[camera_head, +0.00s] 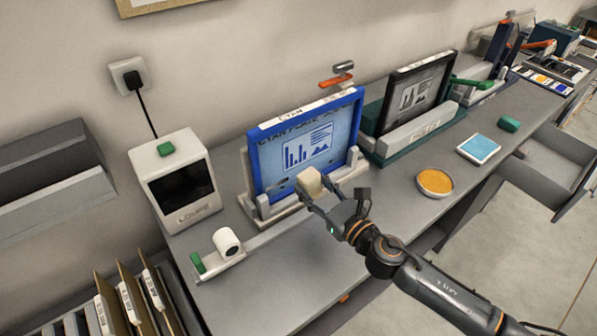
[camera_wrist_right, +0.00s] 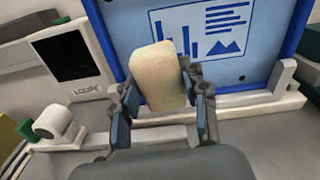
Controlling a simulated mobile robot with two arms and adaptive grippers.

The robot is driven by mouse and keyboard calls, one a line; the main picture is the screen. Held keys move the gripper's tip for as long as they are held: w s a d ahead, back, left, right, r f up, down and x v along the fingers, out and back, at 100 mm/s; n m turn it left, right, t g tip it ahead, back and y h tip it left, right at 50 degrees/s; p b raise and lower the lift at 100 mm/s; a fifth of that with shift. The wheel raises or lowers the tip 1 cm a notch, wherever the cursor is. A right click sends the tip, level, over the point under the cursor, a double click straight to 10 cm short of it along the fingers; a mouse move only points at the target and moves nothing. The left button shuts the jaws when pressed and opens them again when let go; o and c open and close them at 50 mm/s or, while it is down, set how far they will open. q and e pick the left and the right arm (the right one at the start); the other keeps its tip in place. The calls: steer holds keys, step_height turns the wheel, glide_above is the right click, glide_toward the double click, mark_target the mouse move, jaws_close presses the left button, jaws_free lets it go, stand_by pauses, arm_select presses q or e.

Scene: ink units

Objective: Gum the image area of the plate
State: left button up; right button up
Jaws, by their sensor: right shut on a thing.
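The blue-framed plate (camera_head: 335,128) stands upright in a light holder on the bench, its light blue image area (camera_head: 296,166) showing dark bars, text lines and a picture. My right gripper (camera_head: 318,190) is shut on a pale cream sponge (camera_head: 309,181) in front of the plate's lower part. In the right wrist view the sponge (camera_wrist_right: 160,75) sits between the fingers and overlaps the plate's image area (camera_wrist_right: 215,45). I cannot tell whether it touches the plate. A round dish with an orange-yellow filling (camera_head: 435,182) stands on the bench to the right. My left gripper is not in view.
A white loupe box (camera_head: 177,181) stands left of the plate, with a white roll on a stand (camera_head: 226,242) in front. A dark-framed unit (camera_head: 415,100) stands to the right. A blue pad (camera_head: 479,148) and a green block (camera_head: 509,124) lie beyond the dish. The bench front is clear.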

mark_target(300, 173)
steer(key=shift+w+a+f, duration=0.1)
steer(key=shift+w+a, duration=0.2)
steer(key=shift+w, duration=0.25)
steer(key=shift+r, duration=0.25)
steer(key=shift+w+a+r, duration=0.2)
steer(key=shift+w+a, duration=0.1)
steer(key=shift+w, duration=0.1)
steer(key=x, duration=0.3)
steer(key=shift+f, duration=0.15)
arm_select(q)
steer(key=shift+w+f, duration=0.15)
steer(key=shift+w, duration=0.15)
arm_select(e)
steer(key=shift+w+a, duration=0.2)
steer(key=shift+w, duration=0.05)
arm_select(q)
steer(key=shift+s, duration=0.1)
